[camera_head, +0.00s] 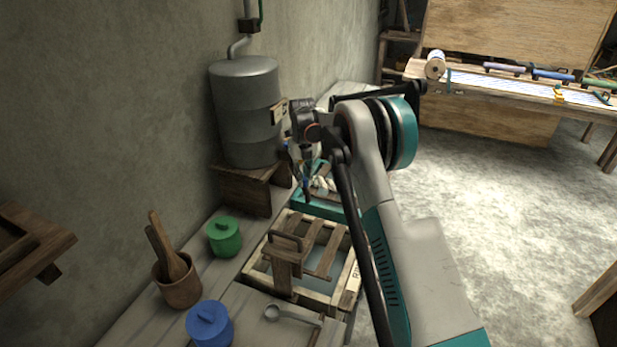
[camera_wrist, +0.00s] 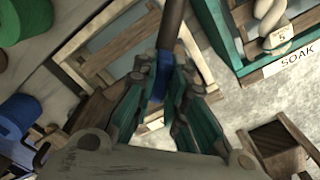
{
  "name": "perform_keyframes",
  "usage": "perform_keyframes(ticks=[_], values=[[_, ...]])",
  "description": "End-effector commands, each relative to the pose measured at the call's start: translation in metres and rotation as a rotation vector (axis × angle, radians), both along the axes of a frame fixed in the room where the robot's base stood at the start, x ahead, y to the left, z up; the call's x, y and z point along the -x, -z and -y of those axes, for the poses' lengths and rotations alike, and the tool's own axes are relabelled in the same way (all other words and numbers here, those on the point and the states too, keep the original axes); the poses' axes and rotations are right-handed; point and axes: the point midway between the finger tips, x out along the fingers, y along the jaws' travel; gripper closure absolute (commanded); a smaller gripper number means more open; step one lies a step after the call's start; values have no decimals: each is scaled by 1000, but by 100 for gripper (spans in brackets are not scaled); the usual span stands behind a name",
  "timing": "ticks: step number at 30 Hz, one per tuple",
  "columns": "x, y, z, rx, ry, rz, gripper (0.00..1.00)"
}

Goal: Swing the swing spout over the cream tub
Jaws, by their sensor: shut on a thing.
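My gripper (camera_wrist: 163,85) is shut on the blue grip (camera_wrist: 161,70) of a dark rod, which I take for the swing spout (camera_wrist: 172,22). In the head view my gripper (camera_head: 302,160) is in front of the grey tank (camera_head: 246,105), and my arm hides most of the spout. The cream tub (camera_head: 318,299), a pale wooden frame with a rack across it, stands nearer than the gripper. It also shows at the upper left of the wrist view (camera_wrist: 105,18). The rod shows between it and the teal tub; I cannot tell where the outlet points.
The teal tub (camera_head: 325,208), labelled SOAK in the wrist view, stands behind the cream tub. A green pot (camera_head: 225,240), a blue pot (camera_head: 210,326), a wooden pot of utensils (camera_head: 179,287) and a ladle (camera_head: 285,314) are close by. Open floor lies right.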

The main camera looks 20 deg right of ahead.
Motion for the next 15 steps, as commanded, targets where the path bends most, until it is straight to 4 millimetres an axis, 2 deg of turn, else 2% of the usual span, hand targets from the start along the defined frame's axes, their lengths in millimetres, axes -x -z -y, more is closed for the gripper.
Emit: perform_keyframes(ticks=[7, 8, 9, 10, 15], values=[[-1, -1, -1, -1, -1, 5, 100], [-1, -1, -1, -1, -1, 5, 81], [-1, -1, 0, -1, -1, 5, 72], [-1, -1, 0, -1, -1, 4, 68], [-1, 0, 0, 0, -1, 3, 68]])
